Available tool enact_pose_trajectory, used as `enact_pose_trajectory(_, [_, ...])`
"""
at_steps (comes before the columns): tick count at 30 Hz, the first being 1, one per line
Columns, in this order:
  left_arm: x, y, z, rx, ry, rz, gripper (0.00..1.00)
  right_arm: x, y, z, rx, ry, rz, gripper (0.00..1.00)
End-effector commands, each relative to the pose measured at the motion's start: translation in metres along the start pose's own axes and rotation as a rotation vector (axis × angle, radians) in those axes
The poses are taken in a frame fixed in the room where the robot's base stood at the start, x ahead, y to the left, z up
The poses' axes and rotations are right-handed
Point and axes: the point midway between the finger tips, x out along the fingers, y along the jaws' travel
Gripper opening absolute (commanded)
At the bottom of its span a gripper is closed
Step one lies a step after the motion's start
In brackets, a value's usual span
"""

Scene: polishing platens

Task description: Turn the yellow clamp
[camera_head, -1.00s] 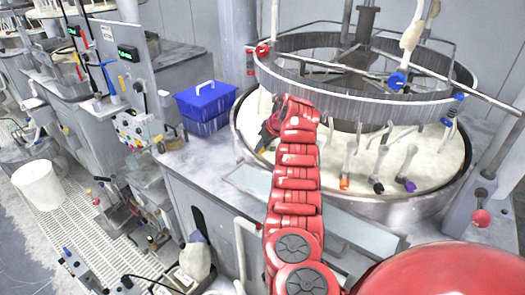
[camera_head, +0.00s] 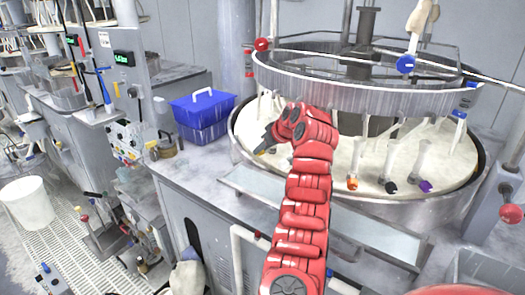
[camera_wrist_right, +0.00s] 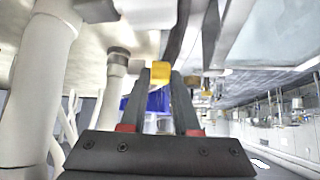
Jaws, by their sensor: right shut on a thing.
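The yellow clamp (camera_wrist_right: 161,71) shows in the right wrist view as a small yellow block at the fingertips. My right gripper (camera_wrist_right: 169,76) is shut on it, with its two dark fingers converging there. In the head view my red right arm reaches to the left edge of the round polishing platen (camera_head: 440,165). The dark fingers of the right gripper (camera_head: 266,143) point left at the near-left rim there. My left gripper is not in view.
A grey ring (camera_head: 400,95) hangs above the platen, with several white handles with coloured tips below it. A blue box (camera_head: 203,118) stands on the counter to the left. In the wrist view, thick white posts (camera_wrist_right: 38,85) stand close on the left.

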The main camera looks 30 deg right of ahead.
Motion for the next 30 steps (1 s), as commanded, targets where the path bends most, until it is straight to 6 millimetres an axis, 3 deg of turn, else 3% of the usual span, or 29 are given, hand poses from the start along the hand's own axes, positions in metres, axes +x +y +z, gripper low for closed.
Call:
enact_pose_trajectory(1, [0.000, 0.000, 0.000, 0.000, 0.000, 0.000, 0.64, 0.000, 0.000, 0.000, -0.001, 0.000, -0.001, 0.34])
enact_pose_trajectory(6, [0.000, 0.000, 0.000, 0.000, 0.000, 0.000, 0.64, 0.000, 0.000, 0.000, 0.000, -0.001, 0.000, 0.60])
enact_pose_trajectory(17, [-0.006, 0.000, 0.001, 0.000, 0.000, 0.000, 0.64, -0.004, 0.001, 0.001, 0.000, 0.000, 0.001, 0.60])
enact_pose_trajectory(22, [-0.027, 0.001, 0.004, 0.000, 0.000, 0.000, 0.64, -0.030, 0.001, 0.003, -0.001, 0.005, 0.005, 0.60])
enact_pose_trajectory(28, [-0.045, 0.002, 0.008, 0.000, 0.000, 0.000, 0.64, -0.086, 0.001, 0.002, 0.000, 0.008, 0.004, 0.60])
enact_pose_trajectory(30, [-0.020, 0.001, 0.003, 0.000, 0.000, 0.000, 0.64, -0.105, -0.001, -0.008, -0.001, 0.002, 0.000, 0.60])
